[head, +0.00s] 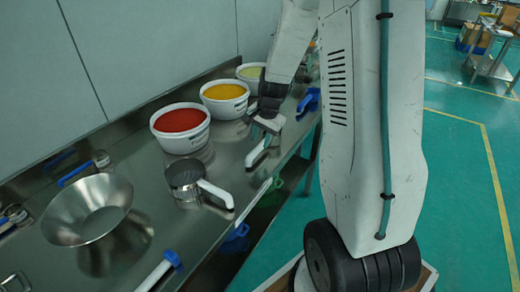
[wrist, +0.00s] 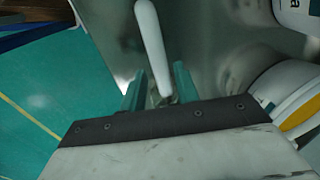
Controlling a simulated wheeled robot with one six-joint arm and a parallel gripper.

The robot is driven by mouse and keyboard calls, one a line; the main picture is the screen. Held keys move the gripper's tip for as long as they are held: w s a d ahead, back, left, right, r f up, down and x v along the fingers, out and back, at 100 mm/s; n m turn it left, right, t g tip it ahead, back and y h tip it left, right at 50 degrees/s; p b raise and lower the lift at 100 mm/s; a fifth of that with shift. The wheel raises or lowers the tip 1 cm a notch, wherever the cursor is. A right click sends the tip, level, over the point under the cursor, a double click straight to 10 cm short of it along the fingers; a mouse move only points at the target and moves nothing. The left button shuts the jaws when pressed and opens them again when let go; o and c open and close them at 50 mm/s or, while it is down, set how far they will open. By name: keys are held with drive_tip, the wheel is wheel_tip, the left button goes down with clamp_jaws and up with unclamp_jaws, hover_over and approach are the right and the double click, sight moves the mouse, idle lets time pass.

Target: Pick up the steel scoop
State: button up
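A tool with a white handle (head: 258,152), which looks like the steel scoop, lies on the steel bench just below my gripper (head: 266,128). In the wrist view the white handle (wrist: 151,45) runs from the top edge down toward my gripper (wrist: 158,84). The two teal fingers stand apart, one on each side of the handle's lower end, with gaps visible. A small metallic part shows at that end; the rest of the tool is hidden by my gripper. Whether the fingers are level with the handle or above it, I cannot tell.
Tubs of red (head: 181,121), yellow (head: 224,92) and green (head: 250,72) material stand along the bench's back. A round steel sieve (head: 185,178) with a white handle and a wide steel bowl (head: 88,210) are nearer. A blue-ended tool (head: 160,270) lies at the front.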

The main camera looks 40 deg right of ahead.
sight(259, 147)
drive_tip(key=f, duration=0.5)
drive_tip(key=shift+w+a+f, duration=0.1)
drive_tip(key=shift+w+a, duration=0.2)
drive_tip(key=shift+w, duration=0.05)
clamp_jaws()
